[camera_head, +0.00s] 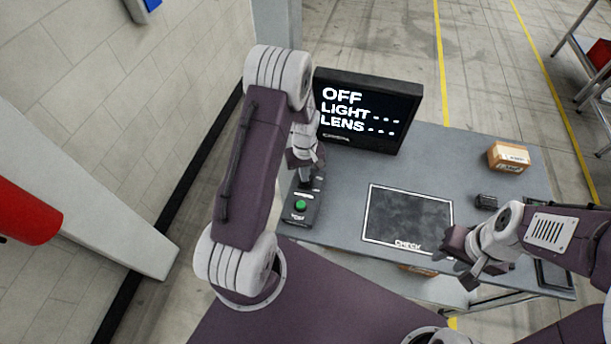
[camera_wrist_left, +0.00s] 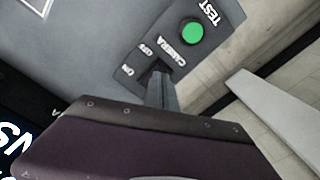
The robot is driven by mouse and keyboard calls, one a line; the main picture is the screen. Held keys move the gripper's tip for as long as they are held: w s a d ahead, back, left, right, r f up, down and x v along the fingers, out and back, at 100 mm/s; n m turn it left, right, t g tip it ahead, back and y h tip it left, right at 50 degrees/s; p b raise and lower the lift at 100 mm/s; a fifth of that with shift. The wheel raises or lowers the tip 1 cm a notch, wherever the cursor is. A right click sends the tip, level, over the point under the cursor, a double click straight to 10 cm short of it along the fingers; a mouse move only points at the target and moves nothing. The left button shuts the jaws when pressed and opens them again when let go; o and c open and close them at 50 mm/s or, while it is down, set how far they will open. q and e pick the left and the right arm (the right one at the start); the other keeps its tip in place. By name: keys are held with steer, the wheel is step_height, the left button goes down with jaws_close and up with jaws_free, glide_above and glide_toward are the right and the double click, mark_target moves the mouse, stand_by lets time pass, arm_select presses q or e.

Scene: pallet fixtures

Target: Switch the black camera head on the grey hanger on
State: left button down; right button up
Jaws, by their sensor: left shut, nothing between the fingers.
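A dark control box (camera_head: 313,202) stands at the table's left edge. It has a green button (camera_head: 300,204), and in the left wrist view it also shows the words TEST, CAMERA, ON and OFF (camera_wrist_left: 146,50). My left gripper (camera_head: 307,181) is shut and empty, pointing down at the box by the CAMERA label; its fingers (camera_wrist_left: 160,80) hide the switch there, and contact cannot be told. The monitor (camera_head: 357,112) reads OFF, LIGHT --- and LENS ---. My right gripper (camera_head: 458,262) is over the table's front edge; its jaws are unclear. I cannot make out the camera head or grey hanger.
A dark mat (camera_head: 408,216) marked CHECK lies mid-table. A small black object (camera_head: 486,202) and a brown carton (camera_head: 508,157) stand to its right. A black-framed tray (camera_head: 556,278) is at the right front. A wall (camera_head: 130,120) runs along the left.

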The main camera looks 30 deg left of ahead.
arm_select(q)
step_height(320, 180, up, 5)
steer(key=p, duration=0.3)
steer(key=shift+r, duration=0.1)
stand_by(0.3)
